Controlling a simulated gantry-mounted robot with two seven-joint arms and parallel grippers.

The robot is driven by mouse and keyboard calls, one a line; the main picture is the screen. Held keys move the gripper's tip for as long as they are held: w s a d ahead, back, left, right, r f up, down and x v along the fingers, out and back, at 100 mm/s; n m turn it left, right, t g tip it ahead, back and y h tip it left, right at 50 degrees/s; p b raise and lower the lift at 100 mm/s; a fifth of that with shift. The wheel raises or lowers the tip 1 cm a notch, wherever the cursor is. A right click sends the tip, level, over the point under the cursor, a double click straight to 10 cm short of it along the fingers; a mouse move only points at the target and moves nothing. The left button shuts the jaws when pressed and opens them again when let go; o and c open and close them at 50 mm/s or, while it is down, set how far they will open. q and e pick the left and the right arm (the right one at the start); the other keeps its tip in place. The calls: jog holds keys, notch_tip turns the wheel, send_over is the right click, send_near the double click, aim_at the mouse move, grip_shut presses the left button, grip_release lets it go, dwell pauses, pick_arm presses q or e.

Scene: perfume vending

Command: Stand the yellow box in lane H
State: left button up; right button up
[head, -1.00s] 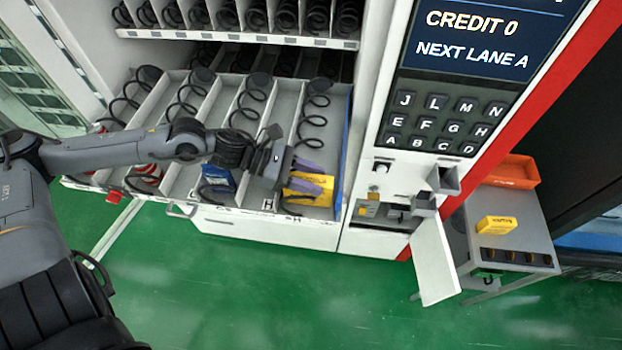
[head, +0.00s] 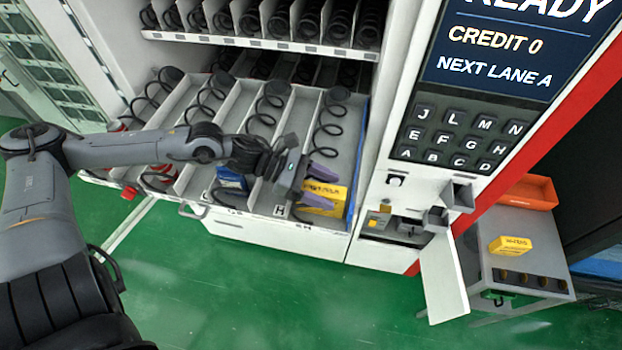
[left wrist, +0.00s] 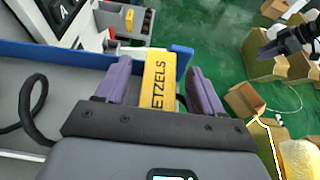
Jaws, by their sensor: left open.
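The yellow box (head: 336,194) is in the rightmost lane of the pulled-out tray (head: 255,229), at its front end. A white tag with H (head: 280,211) is on the tray's front edge beside that lane. My left gripper (head: 318,187) is open, with its purple fingers on either side of the box. In the left wrist view the box (left wrist: 159,82) shows the letters ETZELS between the two spread fingers, with a gap on each side. Its base is hidden. A dark gripper, apparently my right one (left wrist: 290,45), shows small at the upper right of that view.
Low dividers separate the lanes, and a black coil (head: 325,130) lies behind the box. Another yellow box (head: 510,245) and an orange bin (head: 528,192) are on the side table. The keypad panel stands to the right.

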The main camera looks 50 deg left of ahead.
aim_at(303, 186)
pick_arm(q)
jog(key=shift+s+a+r+p, duration=0.25)
jog(key=shift+a+r+p, duration=0.15)
jog(key=shift+p, duration=0.35)
jog(key=p+v, duration=0.2)
jog(key=v, duration=0.2)
jog(key=shift+p, duration=0.4)
jog(key=v, duration=0.7)
jog(key=shift+b, duration=0.4)
jog(key=shift+s, duration=0.1)
